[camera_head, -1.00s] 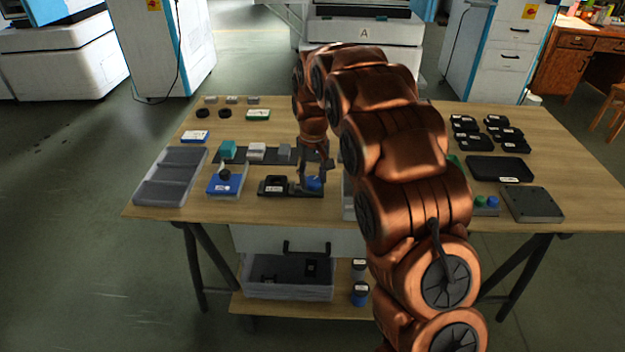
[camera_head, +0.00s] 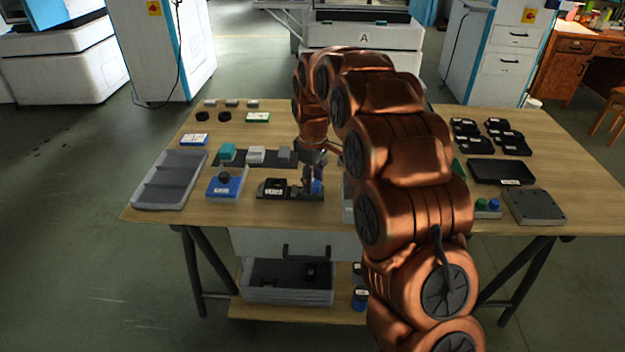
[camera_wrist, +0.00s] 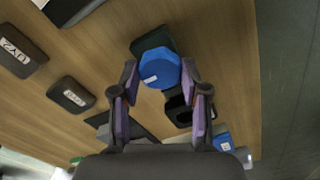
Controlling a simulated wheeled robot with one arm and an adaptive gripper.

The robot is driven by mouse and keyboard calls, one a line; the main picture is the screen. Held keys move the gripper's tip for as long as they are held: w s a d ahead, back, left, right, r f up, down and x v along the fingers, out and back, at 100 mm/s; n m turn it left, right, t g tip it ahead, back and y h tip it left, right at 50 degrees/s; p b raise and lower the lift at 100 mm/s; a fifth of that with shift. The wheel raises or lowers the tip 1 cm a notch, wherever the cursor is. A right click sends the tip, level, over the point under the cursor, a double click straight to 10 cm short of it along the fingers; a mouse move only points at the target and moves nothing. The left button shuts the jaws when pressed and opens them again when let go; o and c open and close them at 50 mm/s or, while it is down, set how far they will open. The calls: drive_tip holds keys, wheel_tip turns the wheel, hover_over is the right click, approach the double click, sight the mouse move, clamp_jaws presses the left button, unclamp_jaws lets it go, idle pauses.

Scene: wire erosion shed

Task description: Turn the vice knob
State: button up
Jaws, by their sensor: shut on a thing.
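The vice knob (camera_wrist: 157,68) is a blue many-sided knob with a small white label, seen from above in the wrist view. It sits on the dark vice (camera_wrist: 148,42), partly hidden beneath it. My gripper (camera_wrist: 158,80) is shut on the knob, one finger on each side. In the head view, my gripper (camera_head: 313,180) points down at the right end of the low dark vice (camera_head: 290,193), near the table's front edge. Only a little of the blue knob shows there, behind the fingers.
To the left are a blue box (camera_head: 224,187) and a grey tray (camera_head: 141,196). Behind the vice is a dark strip with several small blocks (camera_head: 256,154). Black parts (camera_head: 508,140) and a dark tray (camera_head: 499,164) lie to the right. Bare table shows at the back.

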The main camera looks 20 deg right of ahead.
idle(0.4)
drive_tip(key=o, duration=1.1)
drive_tip(key=shift+o, duration=0.2)
wheel_tip(320, 180, up, 12)
idle(0.4)
drive_tip(key=s+r+m+g+p, duration=0.1)
drive_tip(key=s+r+m+p, duration=0.2)
drive_tip(key=s, duration=0.8)
drive_tip(key=s+r+m+p, duration=0.1)
drive_tip(key=s+r+p, duration=0.35)
drive_tip(key=s, duration=0.65)
drive_tip(key=s+f+m+p, duration=0.2)
drive_tip(key=s+m+p, duration=0.2)
drive_tip(key=s, duration=1.7)
drive_tip(key=shift+s+a+m+g, duration=0.15)
drive_tip(key=shift+s+m+g, duration=0.05)
drive_tip(key=shift+m+g, duration=0.25)
